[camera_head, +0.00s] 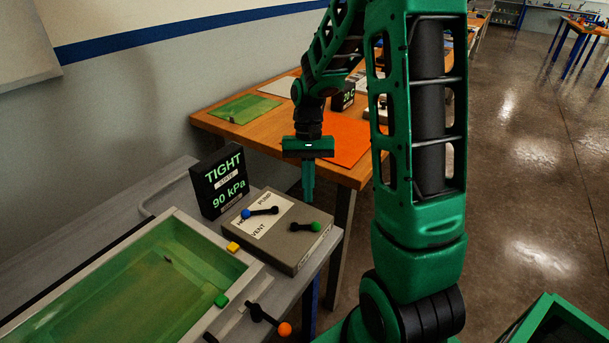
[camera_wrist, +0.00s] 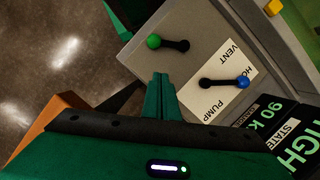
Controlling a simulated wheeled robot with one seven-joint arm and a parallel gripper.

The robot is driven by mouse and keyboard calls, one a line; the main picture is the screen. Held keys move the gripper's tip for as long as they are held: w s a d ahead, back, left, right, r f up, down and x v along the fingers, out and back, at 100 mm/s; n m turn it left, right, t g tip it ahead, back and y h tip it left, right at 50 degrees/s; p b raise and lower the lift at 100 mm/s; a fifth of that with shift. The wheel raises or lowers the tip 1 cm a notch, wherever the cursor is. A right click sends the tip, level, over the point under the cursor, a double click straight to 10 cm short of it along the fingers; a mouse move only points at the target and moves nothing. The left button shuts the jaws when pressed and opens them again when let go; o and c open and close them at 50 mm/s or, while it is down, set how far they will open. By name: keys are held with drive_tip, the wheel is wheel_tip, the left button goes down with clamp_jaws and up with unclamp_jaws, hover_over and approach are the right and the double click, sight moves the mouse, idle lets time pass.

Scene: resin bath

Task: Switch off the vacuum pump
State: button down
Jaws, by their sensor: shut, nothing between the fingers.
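A grey control box (camera_head: 296,256) carries two black levers. One has a blue ball (camera_head: 246,213) and lies across a white label card reading PUMP, HO (rest covered by the ball) and VENT; the ball is at the HO word. The other has a green ball (camera_head: 315,226) pointing right, with no label visible beside it. Both levers also show in the wrist view, blue ball (camera_wrist: 242,82) and green ball (camera_wrist: 153,41). My gripper (camera_head: 308,195) is shut and empty, pointing down near the box's far right edge. Its fingertips (camera_wrist: 161,82) appear apart from both levers.
A black display (camera_head: 221,182) behind the box reads TIGHT, STATE, 90 kPa. A green resin bath (camera_head: 120,285) lies left, with yellow and green blocks on its rim and an orange-balled lever (camera_head: 284,329) at front. A wooden table (camera_head: 215,122) with an orange mat stands behind.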

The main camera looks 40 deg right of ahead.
sight(308, 227)
drive_tip(key=s+f, duration=0.1)
drive_tip(key=s+a+f, duration=0.1)
drive_tip(key=shift+s+a, duration=0.3)
drive_tip(key=shift+s, duration=0.05)
drive_tip(key=shift+s+a+f, duration=0.15)
drive_tip(key=shift+s+a, duration=0.2)
drive_tip(key=shift+s, duration=0.2)
drive_tip(key=shift+d, duration=0.1)
